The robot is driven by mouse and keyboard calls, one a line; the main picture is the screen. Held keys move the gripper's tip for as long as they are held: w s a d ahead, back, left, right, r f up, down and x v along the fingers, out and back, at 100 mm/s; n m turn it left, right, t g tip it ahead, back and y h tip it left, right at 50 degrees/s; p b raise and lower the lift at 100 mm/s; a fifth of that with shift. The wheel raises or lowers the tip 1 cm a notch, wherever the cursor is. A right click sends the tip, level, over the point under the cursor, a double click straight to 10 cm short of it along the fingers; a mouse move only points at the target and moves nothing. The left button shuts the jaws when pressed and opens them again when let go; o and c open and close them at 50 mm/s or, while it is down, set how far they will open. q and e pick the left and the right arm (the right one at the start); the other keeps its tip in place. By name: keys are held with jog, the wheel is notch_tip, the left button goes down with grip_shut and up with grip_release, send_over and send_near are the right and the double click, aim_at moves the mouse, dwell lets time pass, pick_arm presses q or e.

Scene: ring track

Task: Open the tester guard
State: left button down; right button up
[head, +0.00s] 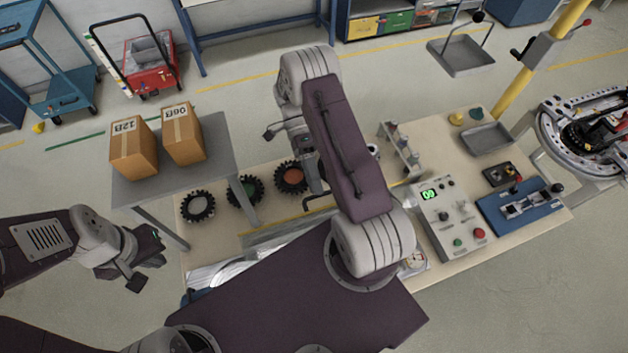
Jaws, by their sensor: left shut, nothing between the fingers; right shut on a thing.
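The tester stands on the beige bench, mostly hidden behind my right arm. A grey, yellow-edged part (268,238) that may be its guard shows left of that arm, and I cannot tell how far it is open. My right gripper (314,190) is shut at a dark bar beside the wheels, apparently the guard's handle; my arm partly covers the grip. My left gripper (137,280) is shut and empty, off the bench's left end, apart from everything.
Several black toothed wheels (198,206) lie on the bench (500,254). A control box (450,219) with a green display and a blue fixture (521,207) stand at right. Two cartons (133,150) sit on a grey table (215,132) at back left.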

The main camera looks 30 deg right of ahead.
jog(key=p+v, duration=0.1)
jog(key=v, duration=0.8)
jog(key=shift+p, duration=0.35)
